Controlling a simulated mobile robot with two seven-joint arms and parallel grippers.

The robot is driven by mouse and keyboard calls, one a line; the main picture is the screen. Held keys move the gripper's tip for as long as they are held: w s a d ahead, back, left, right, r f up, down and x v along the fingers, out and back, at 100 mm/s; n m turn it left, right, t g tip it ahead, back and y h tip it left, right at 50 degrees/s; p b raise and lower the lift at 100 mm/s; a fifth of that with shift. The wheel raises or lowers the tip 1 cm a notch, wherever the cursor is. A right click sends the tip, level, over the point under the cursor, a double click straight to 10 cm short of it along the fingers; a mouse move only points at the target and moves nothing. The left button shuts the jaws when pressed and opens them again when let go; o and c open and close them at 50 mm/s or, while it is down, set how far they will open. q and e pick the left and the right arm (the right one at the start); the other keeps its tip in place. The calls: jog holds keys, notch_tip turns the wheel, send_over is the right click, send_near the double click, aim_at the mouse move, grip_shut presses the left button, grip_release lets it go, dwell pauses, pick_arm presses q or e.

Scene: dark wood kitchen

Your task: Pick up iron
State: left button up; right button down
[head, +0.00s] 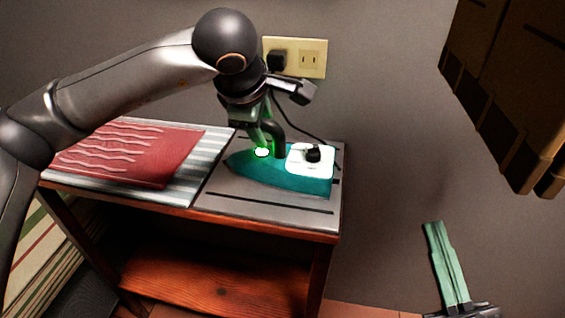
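The iron (310,183) has a teal body and a white back part with a black knob. It lies on the grey board at the right end of the small table, with its pointed end to the left. My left gripper (264,148) points down at the iron from above, its fingers at the dark handle near the middle. A bright green-white glow shows at the fingertips. The fingers overlap the handle, so I cannot tell whether they grip it. My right gripper (447,262) is at the lower right, away from the iron, with its green fingers together and nothing between them.
A folded red cloth (130,152) lies on a striped cloth (205,165) left of the iron. A black cord runs from the iron's area up to a plug in the wall outlet (312,58). A dark wooden cabinet (510,90) hangs at the upper right.

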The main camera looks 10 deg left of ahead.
pick_arm(q)
grip_shut()
dwell(1.0)
jog(key=shift+w+r, duration=0.1)
jog(key=shift+r, duration=0.1)
